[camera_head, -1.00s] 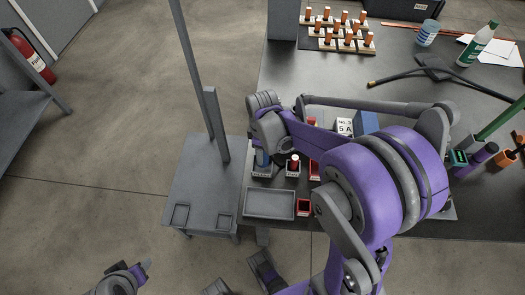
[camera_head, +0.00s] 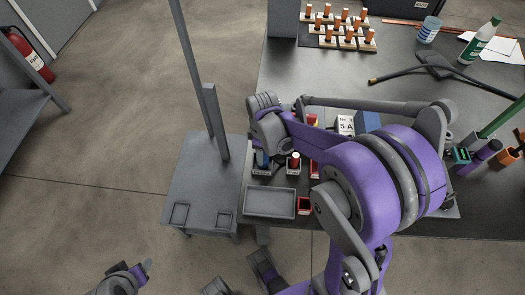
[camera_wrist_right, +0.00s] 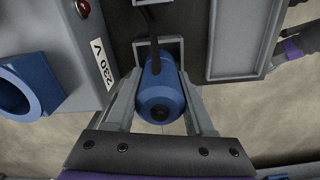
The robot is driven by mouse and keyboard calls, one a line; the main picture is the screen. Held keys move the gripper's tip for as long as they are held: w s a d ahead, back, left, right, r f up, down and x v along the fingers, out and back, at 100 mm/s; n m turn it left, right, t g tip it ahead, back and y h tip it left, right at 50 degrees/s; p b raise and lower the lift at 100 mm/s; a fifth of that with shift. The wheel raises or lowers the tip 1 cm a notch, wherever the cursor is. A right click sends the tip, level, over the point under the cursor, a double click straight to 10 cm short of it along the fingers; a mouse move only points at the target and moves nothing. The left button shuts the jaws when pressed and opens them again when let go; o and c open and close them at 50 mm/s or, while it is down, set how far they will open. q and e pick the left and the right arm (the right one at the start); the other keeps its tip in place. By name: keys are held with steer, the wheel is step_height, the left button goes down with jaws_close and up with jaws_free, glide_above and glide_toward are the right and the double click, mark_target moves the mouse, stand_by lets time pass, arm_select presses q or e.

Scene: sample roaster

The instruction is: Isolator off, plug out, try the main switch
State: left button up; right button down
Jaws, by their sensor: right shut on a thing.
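In the right wrist view my right gripper (camera_wrist_right: 160,100) is shut on a blue rounded plug (camera_wrist_right: 161,98), with a finger on each side. A dark cord runs from the plug through a grey square bracket (camera_wrist_right: 172,41). Left of it is a blue ring-shaped fitting (camera_wrist_right: 22,88) beside a "230 V" label (camera_wrist_right: 103,63). In the head view my right wrist covers most of the plug; a bit of blue (camera_head: 262,158) shows below it. My left gripper (camera_head: 146,267) is low at the left, away from the bench; its opening is unclear. I cannot identify the isolator or main switch surely.
A grey stand (camera_head: 203,185) with a tall post adjoins the bench at left.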

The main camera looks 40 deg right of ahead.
steer(key=shift+f+b, duration=0.75)
steer(key=shift+f, duration=0.3)
steer(key=shift+c, duration=0.9)
jaws_free()
steer(key=shift+r, duration=0.1)
step_height(320, 180, up, 11)
steer(key=shift+f+p, duration=0.1)
steer(key=shift+p, duration=1.1)
steer(key=s+a+r+m+t+p, duration=0.5)
steer(key=s+a+r+m+p, duration=0.2)
steer(key=s+a+r+p, duration=0.2)
steer(key=shift+s+r+m+p, duration=0.35)
steer(key=shift+s+m, duration=0.05)
steer(key=shift+s, duration=0.55)
